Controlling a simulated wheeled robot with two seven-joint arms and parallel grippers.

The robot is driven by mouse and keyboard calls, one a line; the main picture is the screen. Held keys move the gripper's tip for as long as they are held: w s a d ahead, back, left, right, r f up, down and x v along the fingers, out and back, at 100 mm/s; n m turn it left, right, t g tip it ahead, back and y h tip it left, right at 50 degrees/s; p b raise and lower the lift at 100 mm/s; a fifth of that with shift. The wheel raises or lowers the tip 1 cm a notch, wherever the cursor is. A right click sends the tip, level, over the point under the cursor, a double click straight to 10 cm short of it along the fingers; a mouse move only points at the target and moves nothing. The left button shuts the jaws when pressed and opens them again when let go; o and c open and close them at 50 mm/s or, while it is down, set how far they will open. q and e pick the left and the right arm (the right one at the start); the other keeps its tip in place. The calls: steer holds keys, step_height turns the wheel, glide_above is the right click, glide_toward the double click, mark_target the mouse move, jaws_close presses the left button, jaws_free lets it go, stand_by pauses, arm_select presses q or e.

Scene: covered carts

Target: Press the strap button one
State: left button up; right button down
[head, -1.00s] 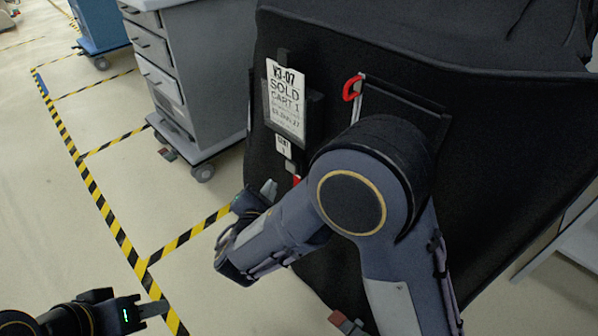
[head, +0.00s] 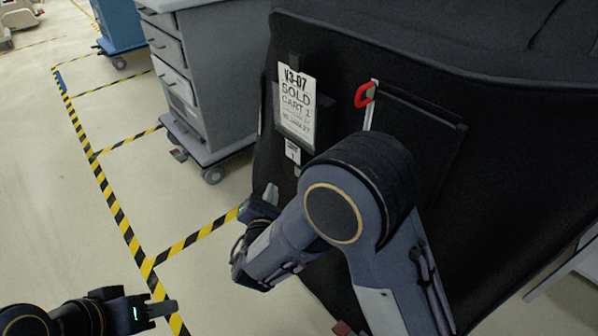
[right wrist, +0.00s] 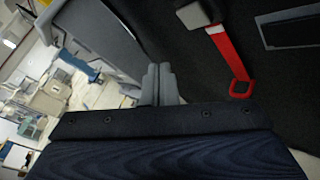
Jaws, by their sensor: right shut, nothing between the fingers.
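The black covered cart (head: 480,150) fills the right of the head view, with a white "SOLD CART 1" label (head: 297,105). In the right wrist view a red strap (right wrist: 228,52) with a grey buckle (right wrist: 195,14) lies on the black cover, right of my fingers. I cannot make out a separate button on it.
A red loop (head: 363,95) on a pale strap hangs high on the cover. A grey drawer cart (head: 215,75) stands behind left, and a blue cart (head: 120,25) farther back. Yellow-black tape (head: 118,210) marks the floor, which is clear at left.

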steer(key=shift+w+d+b, duration=0.15)
steer(key=shift+w+d, duration=0.65)
steer(key=shift+d, duration=0.3)
steer(key=shift+w+d+b, duration=0.15)
steer(key=shift+w+d, duration=0.6)
steer(key=shift+d, duration=0.3)
stand_by(0.4)
steer(key=shift+w+d+b, duration=0.25)
steer(key=shift+d+b, duration=0.1)
steer(key=shift+w+d+b, duration=0.3)
steer(key=shift+w+d, duration=0.05)
steer(key=shift+d, duration=0.15)
stand_by(1.0)
steer(key=shift+a, duration=0.1)
steer(key=shift+s+a, duration=0.6)
steer(key=shift+a, duration=0.1)
